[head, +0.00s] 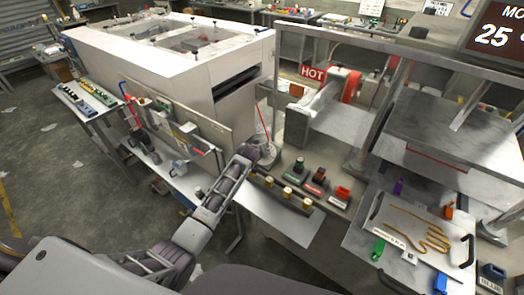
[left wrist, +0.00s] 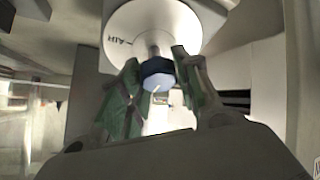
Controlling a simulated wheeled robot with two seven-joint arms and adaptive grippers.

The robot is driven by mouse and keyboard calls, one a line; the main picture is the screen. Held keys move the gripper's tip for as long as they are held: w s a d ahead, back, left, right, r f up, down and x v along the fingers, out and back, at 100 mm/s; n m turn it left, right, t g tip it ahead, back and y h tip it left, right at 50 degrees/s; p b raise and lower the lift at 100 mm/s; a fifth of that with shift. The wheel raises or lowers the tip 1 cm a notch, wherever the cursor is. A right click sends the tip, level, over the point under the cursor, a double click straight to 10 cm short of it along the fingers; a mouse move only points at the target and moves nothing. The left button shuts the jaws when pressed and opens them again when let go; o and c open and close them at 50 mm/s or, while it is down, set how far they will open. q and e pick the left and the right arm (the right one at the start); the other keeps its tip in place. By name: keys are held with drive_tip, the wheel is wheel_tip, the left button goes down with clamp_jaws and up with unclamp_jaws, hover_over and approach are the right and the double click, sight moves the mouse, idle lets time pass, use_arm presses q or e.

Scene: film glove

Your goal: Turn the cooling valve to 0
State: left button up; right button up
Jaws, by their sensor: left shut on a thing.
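My left gripper (head: 250,152) reaches in from the left in the head view, up to a pale round part (head: 264,157) beside the machine. In the left wrist view, my left gripper (left wrist: 160,78) has its two green-padded fingers on either side of a valve knob (left wrist: 157,67) and is shut on it. The knob has a dark collar and a pale blue end with a small white mark. It sits on a short stem in front of a white round dial (left wrist: 150,25) with upside-down lettering that seems to read AIR. No 0 mark is readable. My right gripper is not in view.
A large white machine (head: 170,45) stands behind at the left. Several coloured buttons (head: 318,175) line the bench to the right.

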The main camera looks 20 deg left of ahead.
use_arm(q)
drive_tip(key=o, duration=1)
drive_tip(key=shift+s+r, duration=0.15)
drive_tip(key=v, duration=1.1)
drive_tip(key=shift+s+r, duration=0.2)
idle(0.5)
